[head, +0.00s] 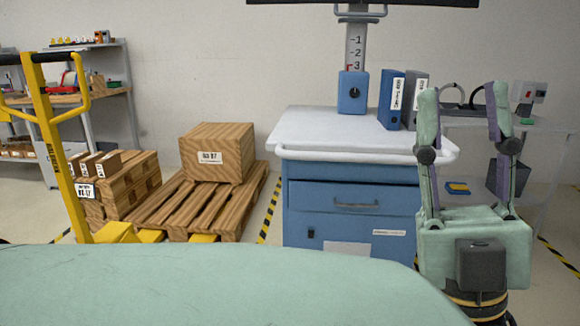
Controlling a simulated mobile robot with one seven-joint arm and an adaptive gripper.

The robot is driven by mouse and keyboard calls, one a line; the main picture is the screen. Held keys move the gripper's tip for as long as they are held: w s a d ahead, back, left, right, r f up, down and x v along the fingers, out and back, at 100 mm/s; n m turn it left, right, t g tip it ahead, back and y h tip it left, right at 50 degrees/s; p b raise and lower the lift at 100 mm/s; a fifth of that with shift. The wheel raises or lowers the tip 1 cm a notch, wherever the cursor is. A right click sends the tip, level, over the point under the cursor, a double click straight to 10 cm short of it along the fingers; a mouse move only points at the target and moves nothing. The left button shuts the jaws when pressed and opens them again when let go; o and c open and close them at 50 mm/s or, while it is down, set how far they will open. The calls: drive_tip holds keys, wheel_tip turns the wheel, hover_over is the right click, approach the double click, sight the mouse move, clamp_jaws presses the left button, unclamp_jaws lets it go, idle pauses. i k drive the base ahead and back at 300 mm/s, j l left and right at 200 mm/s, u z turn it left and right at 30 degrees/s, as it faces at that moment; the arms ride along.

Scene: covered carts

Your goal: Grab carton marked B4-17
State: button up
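A brown wood-grained carton (217,152) stands on a wooden pallet (160,210) left of centre. Its white label is too blurred to read surely. At the left, more brown cartons (130,185) are stacked, with smaller labelled boxes (95,164) on top. One label (86,190) there seems to end in 17, but its first characters are unclear. My gripper (463,95) is at the right, pointing up, with its two pale green fingers wide apart and nothing between them. It is well away from all the cartons.
A blue drawer cart (350,195) with a white top (325,125) stands between the pallet and my gripper, bearing binders (391,100). A yellow pallet truck (60,150) is at the left. Shelving (130,95) stands behind it. A grey table (550,125) is at the right.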

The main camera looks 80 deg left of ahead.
sight(106, 167)
drive_tip(key=k+j+u, duration=0.1)
drive_tip(key=u, duration=1.45)
drive_tip(key=j+u, duration=0.6)
drive_tip(key=u, duration=0.2)
drive_tip(key=i+j+u, duration=0.15)
drive_tip(key=u, duration=0.3)
drive_tip(key=i+j+u, duration=0.35)
drive_tip(key=j, duration=0.25)
drive_tip(key=i+j+u, duration=0.4)
drive_tip(key=j, duration=0.15)
drive_tip(key=i+j+u, duration=0.1)
drive_tip(key=i+j, duration=0.8)
